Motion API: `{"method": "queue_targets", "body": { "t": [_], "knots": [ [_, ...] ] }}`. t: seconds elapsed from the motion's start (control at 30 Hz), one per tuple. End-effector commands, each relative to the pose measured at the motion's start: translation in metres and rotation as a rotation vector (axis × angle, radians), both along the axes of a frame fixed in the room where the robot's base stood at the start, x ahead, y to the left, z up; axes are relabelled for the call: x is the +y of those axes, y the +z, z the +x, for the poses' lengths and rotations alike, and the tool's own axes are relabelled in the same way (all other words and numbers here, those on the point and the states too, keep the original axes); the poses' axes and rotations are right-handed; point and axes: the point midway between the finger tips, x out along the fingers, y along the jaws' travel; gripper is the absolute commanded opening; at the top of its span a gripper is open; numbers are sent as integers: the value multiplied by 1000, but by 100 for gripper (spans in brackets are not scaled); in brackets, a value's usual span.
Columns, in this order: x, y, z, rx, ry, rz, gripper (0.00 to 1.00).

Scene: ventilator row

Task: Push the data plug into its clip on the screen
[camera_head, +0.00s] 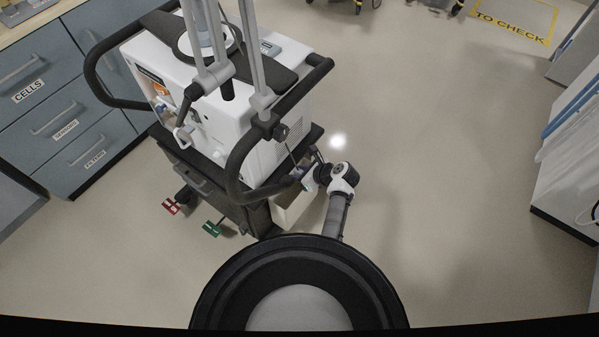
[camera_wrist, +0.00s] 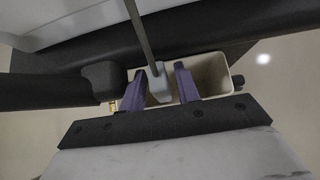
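A thin grey cable or rod (camera_wrist: 141,35) runs down in the wrist view and ends in a small grey block (camera_wrist: 158,84), which looks like the data plug. My gripper (camera_wrist: 161,88) has its two purple fingers apart, one on each side of this block. A narrow gap shows at the right finger; contact at the left finger is unclear. In the head view my gripper (camera_head: 300,174) is low beside the right side of the white ventilator (camera_head: 206,112), under its black handle (camera_head: 240,160). I cannot make out the screen's clip in either view.
A cream bin (camera_wrist: 214,73) lies just beyond my fingers; it also shows in the head view (camera_head: 292,212). The black handle bar (camera_wrist: 50,92) crosses close to my gripper. Grey drawers (camera_head: 60,115) stand at the left. The floor (camera_head: 430,150) to the right is clear.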

Motion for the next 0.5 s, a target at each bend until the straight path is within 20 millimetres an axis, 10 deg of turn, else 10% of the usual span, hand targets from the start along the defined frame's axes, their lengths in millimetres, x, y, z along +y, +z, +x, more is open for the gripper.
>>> {"method": "queue_targets", "body": {
  "t": [0.23,0.5],
  "knots": [
    [0,0,0,0,0,0,0],
    [0,0,0,0,0,0,0]
  ]
}}
